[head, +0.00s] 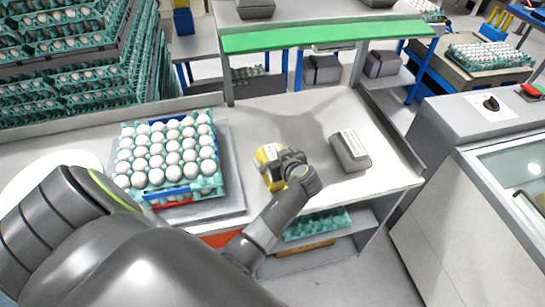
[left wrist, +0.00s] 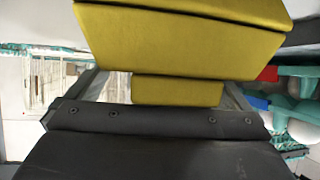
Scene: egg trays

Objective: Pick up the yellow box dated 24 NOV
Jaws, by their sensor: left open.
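The yellow box (head: 264,153) sits on the white table, right of the egg tray (head: 146,190). Its top looks pale, and I cannot read a date on it. My left gripper (head: 275,168) is at the box and hides part of it. In the left wrist view the yellow box (left wrist: 180,45) fills the upper middle, very close. The open fingers (left wrist: 165,92) show at either side of its lower part. I cannot tell whether they touch it. My right gripper is not in view.
A grey box with a pale top (head: 350,150) stands to the right on the same table. The egg tray stack rests on a grey plate (head: 230,172) to the left. A green-edged shelf (head: 320,36) rises behind. Bare table lies between the boxes and the back edge.

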